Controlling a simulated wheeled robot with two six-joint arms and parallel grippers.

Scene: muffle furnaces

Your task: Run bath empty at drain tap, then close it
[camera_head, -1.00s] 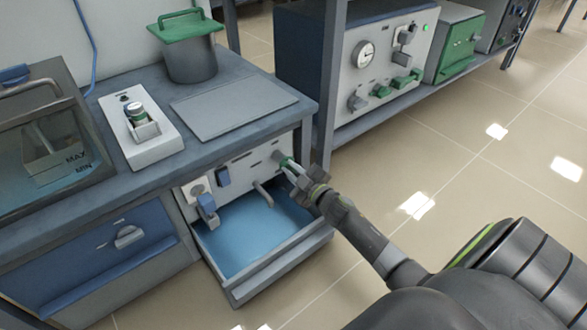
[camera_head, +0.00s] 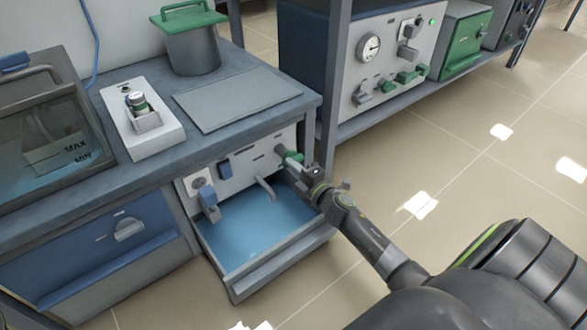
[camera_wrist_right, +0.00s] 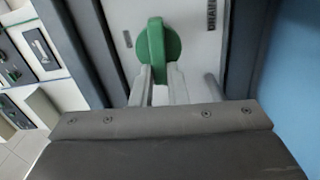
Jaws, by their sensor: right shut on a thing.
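The drain tap's green handle (camera_head: 292,158) is on the light front panel (camera_head: 238,164) under the bench top. In the wrist view the handle (camera_wrist_right: 158,46) is between my right gripper's fingertips (camera_wrist_right: 158,72), beside a "DRAIN" label (camera_wrist_right: 211,12). My right gripper (camera_head: 301,165) is shut on this handle. A grey spout (camera_head: 265,188) sticks out over an open drawer-like basin (camera_head: 285,262) holding blue liquid (camera_head: 240,232). I cannot make out a stream from the spout. The glass bath (camera_head: 92,122) with MAX and MIN marks stands at the left, cut by the frame. My left gripper is out of view.
A blue-grey switch (camera_head: 208,197) sits left of the spout. On the bench are a white holder with a small vial (camera_head: 138,104), a flat plate (camera_head: 238,100) and a lidded pot (camera_head: 192,48). A bench post (camera_head: 330,95) stands close behind my right gripper. The floor at right is clear.

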